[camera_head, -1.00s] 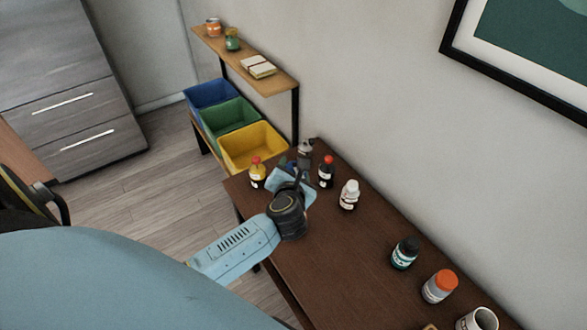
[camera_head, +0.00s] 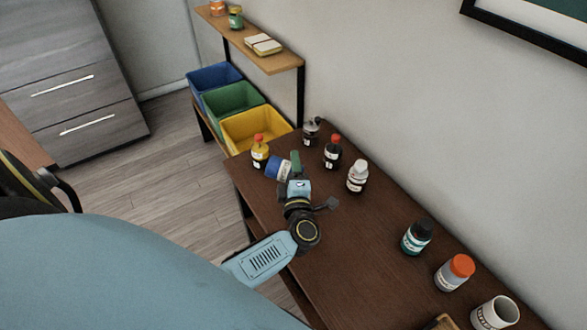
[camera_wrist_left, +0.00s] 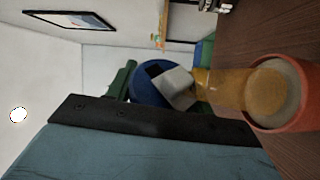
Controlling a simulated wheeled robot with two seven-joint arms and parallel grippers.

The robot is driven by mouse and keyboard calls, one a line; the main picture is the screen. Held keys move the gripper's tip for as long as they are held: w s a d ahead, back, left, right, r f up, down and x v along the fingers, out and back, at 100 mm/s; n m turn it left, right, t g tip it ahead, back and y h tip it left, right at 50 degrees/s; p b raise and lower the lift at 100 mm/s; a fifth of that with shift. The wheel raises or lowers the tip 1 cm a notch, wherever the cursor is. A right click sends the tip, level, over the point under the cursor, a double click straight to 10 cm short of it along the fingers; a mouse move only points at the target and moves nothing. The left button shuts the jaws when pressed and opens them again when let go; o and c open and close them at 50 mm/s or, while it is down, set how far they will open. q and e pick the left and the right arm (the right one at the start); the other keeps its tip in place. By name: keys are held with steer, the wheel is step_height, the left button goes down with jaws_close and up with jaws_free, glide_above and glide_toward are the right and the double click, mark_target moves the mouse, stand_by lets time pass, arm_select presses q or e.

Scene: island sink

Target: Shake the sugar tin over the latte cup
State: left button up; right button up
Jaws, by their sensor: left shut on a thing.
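My left gripper (camera_head: 289,174) is above or near the far end of the dark table, shut on a blue rounded thing (camera_head: 277,168), which I take for the sugar tin. A green part (camera_head: 296,162) shows beside it. The left wrist view also shows the blue thing (camera_wrist_left: 150,84), partly covered by a grey block. There, an amber thing with an orange-red rim (camera_wrist_left: 280,92) is close to the camera; I cannot tell what it is. No latte cup is clearly identifiable; a white mug (camera_head: 496,313) stands at the lower right. My right gripper is not in view.
A yellow bottle with a red cap (camera_head: 260,151) is close left of the held thing. A dark red-capped bottle (camera_head: 332,152), a white bottle (camera_head: 357,176), a teal jar (camera_head: 416,238) and an orange-lidded jar (camera_head: 454,272) line the wall side. The table's middle is fairly clear.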

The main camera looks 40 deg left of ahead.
arm_select(q)
steer(key=shift+m+t, duration=0.4)
steer(key=shift+m, duration=0.8)
step_height(320, 180, up, 4)
steer(key=n+g+p, duration=0.1)
steer(key=n+p, duration=0.2)
steer(key=n+g+h+p, duration=0.1)
steer(key=n+p, duration=0.2)
steer(key=n, duration=0.1)
steer(key=shift+f, duration=0.15)
steer(key=shift+n, duration=0.4)
steer(key=shift+f+h, duration=0.15)
steer(key=shift+h, duration=0.15)
